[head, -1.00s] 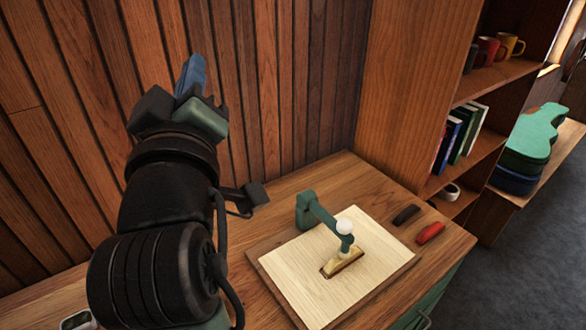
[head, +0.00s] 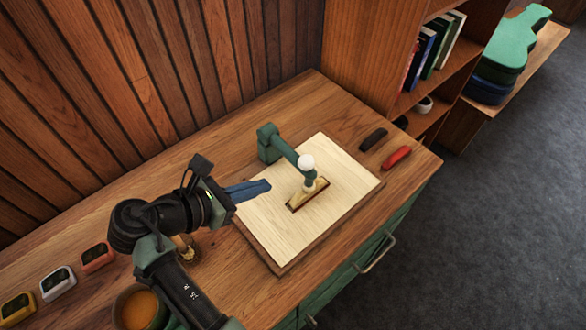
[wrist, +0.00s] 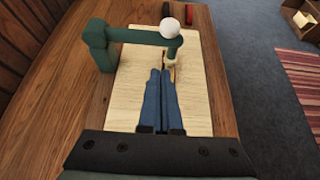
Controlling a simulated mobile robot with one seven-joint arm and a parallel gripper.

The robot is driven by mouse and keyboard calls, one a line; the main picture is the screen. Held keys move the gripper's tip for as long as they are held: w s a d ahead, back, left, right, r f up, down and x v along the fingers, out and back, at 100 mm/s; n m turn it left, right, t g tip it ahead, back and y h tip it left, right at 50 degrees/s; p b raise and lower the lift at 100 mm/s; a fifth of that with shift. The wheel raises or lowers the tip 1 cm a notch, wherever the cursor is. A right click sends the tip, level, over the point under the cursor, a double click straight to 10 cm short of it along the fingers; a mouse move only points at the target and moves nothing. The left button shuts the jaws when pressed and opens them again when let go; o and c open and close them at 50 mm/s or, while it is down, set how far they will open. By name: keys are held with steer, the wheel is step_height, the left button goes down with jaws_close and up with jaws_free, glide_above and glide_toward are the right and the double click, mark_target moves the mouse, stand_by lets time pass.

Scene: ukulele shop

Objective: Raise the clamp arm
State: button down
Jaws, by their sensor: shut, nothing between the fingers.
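The green clamp arm (head: 287,150) reaches out level from its post (head: 268,142) over a pale wooden board. A white ball knob (head: 305,162) sits at its free end, above a pad pressing down on a small tan wooden piece (head: 308,194). In the wrist view the clamp arm (wrist: 140,36) crosses ahead, with the white knob (wrist: 169,28) at its right end. My gripper (head: 268,185) has blue fingers shut together with nothing between them. The fingertips (wrist: 161,72) point toward the knob end, short of it and apart from the clamp.
The pale board (head: 270,225) lies on the wooden bench. A black item (head: 373,138) and a red item (head: 397,157) lie beyond it. Several small boxes (head: 58,283) and a brown-filled cup (head: 140,308) stand at left. The bench's right front is clear.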

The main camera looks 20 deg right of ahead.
mark_target(287, 155)
steer(key=x, duration=1)
steer(key=shift+p, duration=0.3)
